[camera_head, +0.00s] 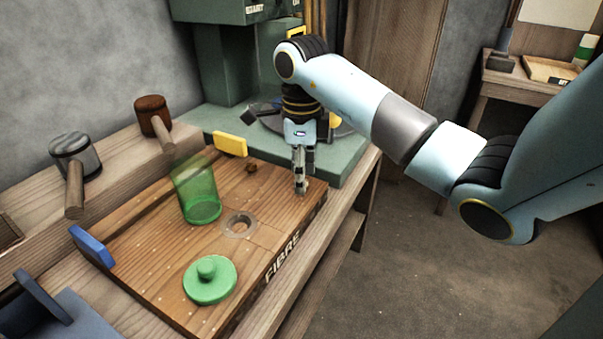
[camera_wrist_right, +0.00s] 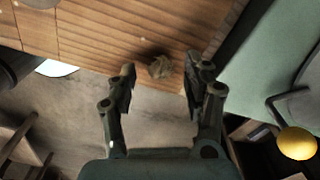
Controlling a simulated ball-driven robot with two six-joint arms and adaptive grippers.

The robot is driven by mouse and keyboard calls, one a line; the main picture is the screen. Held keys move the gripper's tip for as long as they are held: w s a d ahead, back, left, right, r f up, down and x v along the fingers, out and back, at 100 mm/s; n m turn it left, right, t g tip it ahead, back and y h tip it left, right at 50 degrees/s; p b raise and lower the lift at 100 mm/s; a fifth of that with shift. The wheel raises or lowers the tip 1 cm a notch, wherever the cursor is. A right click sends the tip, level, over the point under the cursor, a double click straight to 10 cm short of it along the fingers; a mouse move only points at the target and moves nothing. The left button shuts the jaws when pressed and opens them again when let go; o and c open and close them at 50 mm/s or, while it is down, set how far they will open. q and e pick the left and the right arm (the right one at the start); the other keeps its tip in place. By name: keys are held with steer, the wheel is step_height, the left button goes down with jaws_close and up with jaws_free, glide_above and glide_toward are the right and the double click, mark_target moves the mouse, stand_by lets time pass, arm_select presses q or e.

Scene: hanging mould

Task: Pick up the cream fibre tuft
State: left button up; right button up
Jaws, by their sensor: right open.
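A small tan-cream fibre tuft (camera_wrist_right: 160,67) lies on the wooden board (camera_head: 140,222) near its edge. In the right wrist view it sits between the two open fingers of my right gripper (camera_wrist_right: 162,75), with a gap on each side. In the head view my right gripper (camera_head: 300,188) points down at the board's right end, and I cannot make out the cream tuft there. A darker brown tuft (camera_head: 251,168) lies farther left on the board. My left gripper is not in view.
A green transparent cup (camera_head: 198,195), a clear ring (camera_head: 238,225) and a green knobbed lid (camera_head: 209,279) are on the board. A yellow block (camera_head: 230,145) and a blue block (camera_head: 92,246) stand at its edges. Two mallets lie behind. A green machine (camera_head: 225,60) stands at the back.

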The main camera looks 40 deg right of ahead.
steer(key=shift+f, duration=0.3)
steer(key=c, duration=0.8)
steer(key=shift+r, duration=0.15)
steer(key=shift+c, duration=0.2)
steer(key=shift+w+r, duration=0.1)
steer(key=shift+r, duration=0.55)
step_height(320, 180, up, 3)
steer(key=shift+f, duration=0.1)
steer(key=s+d+r+p, duration=0.2)
steer(key=s+d+r, duration=0.4)
steer(key=s, duration=0.3)
steer(key=shift+s+d+r, duration=0.25)
steer(key=shift+d+r, duration=0.15)
steer(key=shift+d, duration=0.05)
steer(key=shift+d, duration=0.1)
